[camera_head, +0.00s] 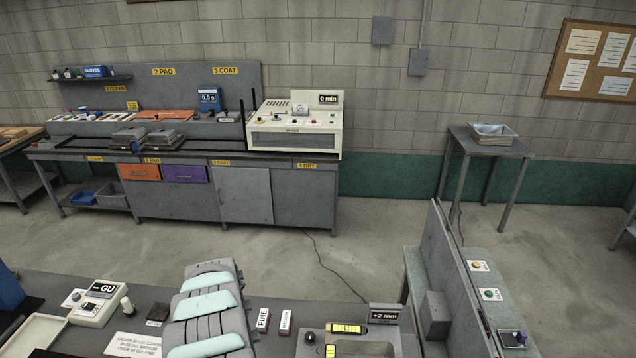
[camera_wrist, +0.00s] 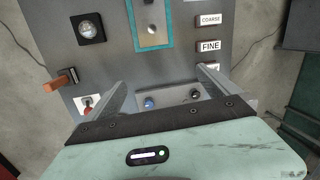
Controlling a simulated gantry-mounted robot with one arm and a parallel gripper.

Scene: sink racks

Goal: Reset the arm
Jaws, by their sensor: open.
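My gripper (camera_wrist: 168,82) shows in the wrist view, with its two grey fingers spread wide apart and nothing held between them. Its pale green body fills the bottom of that view. The fingers hang over a grey worktop (camera_wrist: 120,60). Between and beyond the fingers is a light panel with a blue knob (camera_wrist: 149,103) and a dark knob (camera_wrist: 195,93). In the head view the fingers are not visible; a grey segmented part with pale green panels at bottom centre looks like my arm.
In the wrist view, a teal-framed plate (camera_wrist: 138,40), a FINE label (camera_wrist: 210,46) and an orange handle (camera_wrist: 60,82) lie around the gripper. In the head view, a grey partition (camera_head: 447,270) stands right of the near bench. Open floor (camera_head: 375,230) separates it from the back bench (camera_head: 180,157).

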